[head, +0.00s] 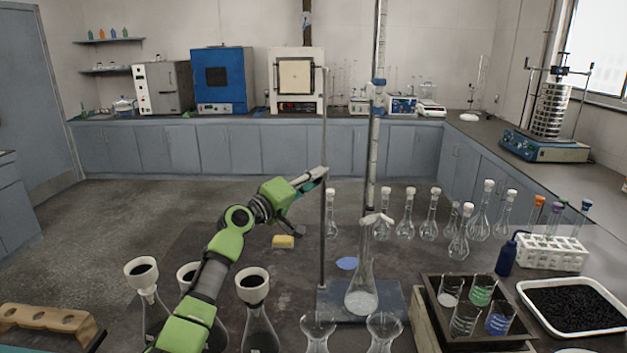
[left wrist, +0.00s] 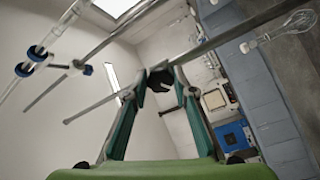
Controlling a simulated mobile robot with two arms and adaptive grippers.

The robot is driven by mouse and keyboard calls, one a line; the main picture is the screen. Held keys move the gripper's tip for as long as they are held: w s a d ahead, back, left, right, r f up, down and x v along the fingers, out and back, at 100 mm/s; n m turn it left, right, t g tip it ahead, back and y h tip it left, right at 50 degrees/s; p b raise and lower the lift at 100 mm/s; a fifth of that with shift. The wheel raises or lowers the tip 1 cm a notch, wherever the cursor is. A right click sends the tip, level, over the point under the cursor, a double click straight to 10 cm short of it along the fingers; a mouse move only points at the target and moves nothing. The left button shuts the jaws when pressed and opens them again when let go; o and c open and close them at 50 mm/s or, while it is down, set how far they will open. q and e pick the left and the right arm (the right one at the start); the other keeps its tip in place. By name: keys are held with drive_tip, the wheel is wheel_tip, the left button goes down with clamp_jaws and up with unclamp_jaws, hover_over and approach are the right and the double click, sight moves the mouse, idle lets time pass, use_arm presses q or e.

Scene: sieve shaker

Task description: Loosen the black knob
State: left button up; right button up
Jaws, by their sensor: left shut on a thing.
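A black knob (left wrist: 159,81) shows in the left wrist view between the two teal fingers of my left gripper (left wrist: 162,78), beside a long grey rod. My left gripper is shut on it. In the head view my left gripper (head: 322,173) is at the thin upright rod (head: 324,230) of the stand, and the knob is too small and covered to make out there. My right gripper is in neither view.
A burette (head: 375,110) stands upright just right of my left gripper, above a flask (head: 361,295) on the blue stand base (head: 392,310). Several stoppered flasks stand to the right. A sieve shaker (head: 545,146) is on the far right counter. A yellow sponge (head: 283,242) lies below my arm.

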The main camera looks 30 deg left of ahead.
use_arm(q)
drive_tip(key=o, duration=1.1)
drive_tip(key=shift+a, duration=0.1)
drive_tip(key=v, duration=1.2)
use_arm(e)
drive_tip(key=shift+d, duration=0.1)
